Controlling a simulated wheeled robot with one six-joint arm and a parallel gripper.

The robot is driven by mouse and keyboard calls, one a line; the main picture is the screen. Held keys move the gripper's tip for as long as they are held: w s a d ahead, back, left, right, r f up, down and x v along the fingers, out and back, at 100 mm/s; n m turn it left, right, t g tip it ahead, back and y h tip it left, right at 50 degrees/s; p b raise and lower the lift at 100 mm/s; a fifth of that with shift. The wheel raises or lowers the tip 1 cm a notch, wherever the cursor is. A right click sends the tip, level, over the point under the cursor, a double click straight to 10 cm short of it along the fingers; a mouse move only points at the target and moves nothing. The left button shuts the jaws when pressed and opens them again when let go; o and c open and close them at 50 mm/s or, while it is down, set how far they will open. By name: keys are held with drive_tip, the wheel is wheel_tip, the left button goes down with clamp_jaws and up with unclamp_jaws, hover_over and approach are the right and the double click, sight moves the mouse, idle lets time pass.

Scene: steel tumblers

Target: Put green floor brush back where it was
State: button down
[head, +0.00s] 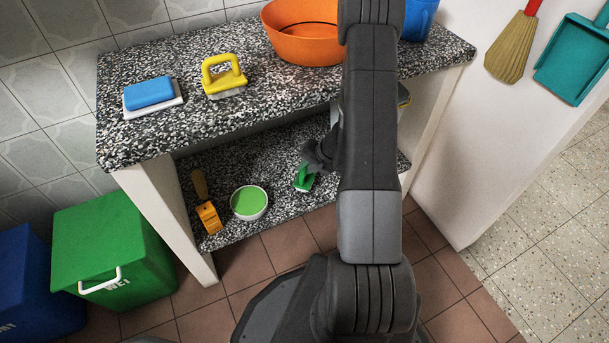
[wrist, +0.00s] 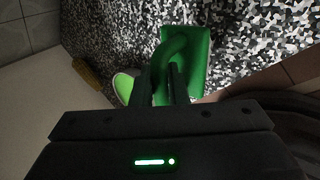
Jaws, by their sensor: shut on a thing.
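The green floor brush (head: 303,179) is at the lower shelf of the speckled stone unit, right of a white bowl with green contents. It also shows in the wrist view (wrist: 190,78), with its curved handle between my fingers. My gripper (wrist: 170,75) is shut on the brush's handle. In the head view my gripper (head: 314,160) reaches in under the counter top, and my arm hides part of the shelf. I cannot tell whether the brush's underside touches the shelf.
On the lower shelf (head: 275,208) stand the bowl (head: 249,203) and an orange box (head: 209,217) with a wooden-handled brush (head: 199,184) by it. The counter top (head: 260,110) above holds a blue sponge (head: 149,92), a yellow-handled brush (head: 223,77) and an orange basin (head: 300,45). A green bin (head: 110,250) stands left.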

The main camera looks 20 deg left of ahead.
drive_tip(key=shift+a+f+b, duration=0.15)
drive_tip(key=shift+f+b, duration=0.8)
drive_tip(key=shift+f, duration=0.8)
drive_tip(key=shift+f, duration=0.15)
drive_tip(key=c, duration=1.4)
unclamp_jaws()
drive_tip(key=shift+c, duration=0.2)
drive_tip(key=shift+r, duration=0.5)
drive_tip(key=p+v, duration=0.3)
drive_tip(key=v, duration=0.4)
